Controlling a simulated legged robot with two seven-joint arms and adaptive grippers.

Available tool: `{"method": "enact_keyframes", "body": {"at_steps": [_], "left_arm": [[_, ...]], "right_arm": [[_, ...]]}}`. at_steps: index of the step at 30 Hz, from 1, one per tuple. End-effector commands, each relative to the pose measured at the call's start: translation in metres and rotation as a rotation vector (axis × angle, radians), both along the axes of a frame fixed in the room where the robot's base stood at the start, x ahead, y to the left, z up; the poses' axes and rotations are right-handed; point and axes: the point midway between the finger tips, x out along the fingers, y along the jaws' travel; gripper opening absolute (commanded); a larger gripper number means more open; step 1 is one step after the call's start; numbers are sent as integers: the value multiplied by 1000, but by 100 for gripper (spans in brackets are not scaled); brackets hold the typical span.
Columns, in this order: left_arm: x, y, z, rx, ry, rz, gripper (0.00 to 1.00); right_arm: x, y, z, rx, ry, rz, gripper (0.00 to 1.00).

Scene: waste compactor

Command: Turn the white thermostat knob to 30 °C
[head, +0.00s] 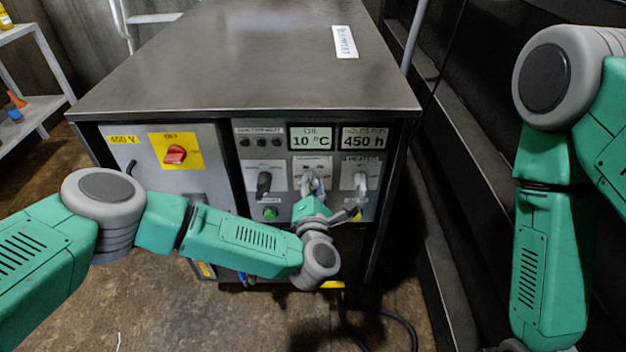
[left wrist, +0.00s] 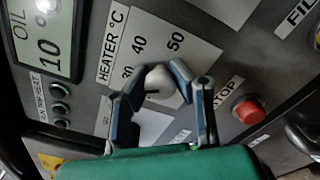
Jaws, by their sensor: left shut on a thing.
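The white thermostat knob (left wrist: 158,82) sits on a plate marked HEATER °C (left wrist: 112,45), with 40 and 50 readable and the 30 partly covered by a finger. A small dark mark shows on the knob; I cannot tell its exact setting. My left gripper (left wrist: 157,77) is shut on the knob, one blue-grey finger on each side. In the head view my left gripper (head: 313,183) reaches the panel's middle column and mostly hides the knob. My right arm stands at the right; its gripper is out of view.
The OIL display (head: 311,139) reads 10 °C, beside an hours display (head: 363,138) reading 450 h. A red STOP button (left wrist: 249,110) lies close to the right finger. A red switch (head: 175,154) is further left.

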Motion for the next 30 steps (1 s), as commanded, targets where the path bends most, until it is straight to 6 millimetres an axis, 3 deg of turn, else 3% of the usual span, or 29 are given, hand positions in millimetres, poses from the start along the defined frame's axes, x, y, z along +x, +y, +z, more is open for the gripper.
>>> {"method": "enact_keyframes", "body": {"at_steps": [9,24,25,27,30], "left_arm": [[-7,-6,-7,105,16,-15,0],[-7,-6,-7,121,16,-18,0],[-7,-6,-7,121,16,-18,25],[-7,-6,-7,121,16,-16,44],[-5,-5,-6,120,12,-12,44]], "right_arm": [[0,0,4,0,0,0,40],[0,0,4,0,0,0,40],[0,0,4,0,0,0,40],[0,0,4,0,0,0,40],[0,0,4,0,0,0,40]]}}
